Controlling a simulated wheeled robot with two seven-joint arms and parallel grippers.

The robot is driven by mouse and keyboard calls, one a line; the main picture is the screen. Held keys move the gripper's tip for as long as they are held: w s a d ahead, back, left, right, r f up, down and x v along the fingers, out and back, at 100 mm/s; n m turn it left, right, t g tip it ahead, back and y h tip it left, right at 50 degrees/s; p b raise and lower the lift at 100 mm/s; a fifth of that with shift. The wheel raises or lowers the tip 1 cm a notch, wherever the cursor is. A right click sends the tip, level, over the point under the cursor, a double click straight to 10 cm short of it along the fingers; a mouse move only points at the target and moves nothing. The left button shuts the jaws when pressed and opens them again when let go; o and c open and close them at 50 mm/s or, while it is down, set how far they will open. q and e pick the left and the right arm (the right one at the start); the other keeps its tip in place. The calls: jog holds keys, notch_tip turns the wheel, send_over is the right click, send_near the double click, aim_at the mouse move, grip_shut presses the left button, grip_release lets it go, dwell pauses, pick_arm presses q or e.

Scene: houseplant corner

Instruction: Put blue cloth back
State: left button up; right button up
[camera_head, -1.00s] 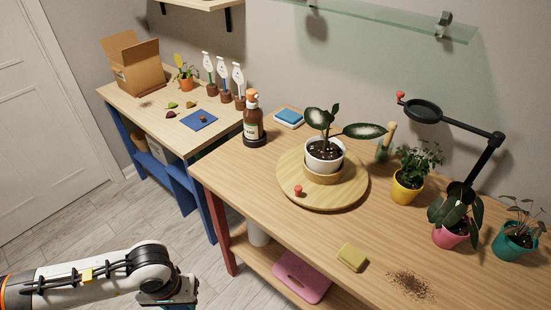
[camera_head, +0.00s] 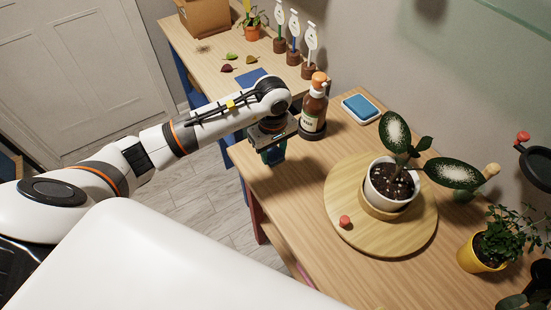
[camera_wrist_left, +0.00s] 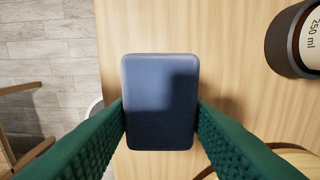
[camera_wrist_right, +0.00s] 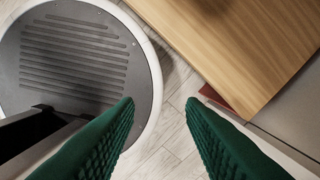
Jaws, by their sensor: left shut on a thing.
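My left gripper (camera_head: 271,152) is shut on a blue, rounded, block-like thing, which I take for the blue cloth (camera_wrist_left: 160,118). In the left wrist view both green fingers touch its sides, and wood tabletop and floor show below it. In the head view the gripper is at the left edge of the near table, left of the brown bottle; the arm mostly hides what it holds. A flat blue-topped tray with a pale rim (camera_head: 361,108) lies right of the bottle. My right gripper (camera_wrist_right: 158,100) is open and empty above the floor, beside a table corner.
The brown bottle (camera_head: 314,108) stands close to my left gripper. A round wooden board (camera_head: 340,190) carries a white-potted plant (camera_head: 392,183) and a small red knob (camera_head: 345,221). A yellow-potted plant (camera_head: 483,252) is at the right. The table's left front stretch is bare.

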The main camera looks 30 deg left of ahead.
aim_at(274, 171)
pick_arm(q)
jog(key=shift+s+f, duration=0.15)
jog(key=shift+f, duration=0.7)
notch_tip(274, 171, down, 3)
jog(key=shift+d+f+p, duration=0.1)
jog(key=shift+f+p, duration=0.1)
jog(key=shift+p, duration=0.4)
jog(key=shift+f, duration=0.3)
pick_arm(e)
jog(key=shift+w+r, duration=0.6)
jog(key=shift+r, duration=0.2)
pick_arm(q)
jog(key=shift+f, duration=0.2)
jog(key=o, duration=0.9)
jog(key=shift+r, duration=0.1)
pick_arm(e)
jog(key=shift+s+a+f, duration=0.1)
jog(key=shift+f, duration=0.05)
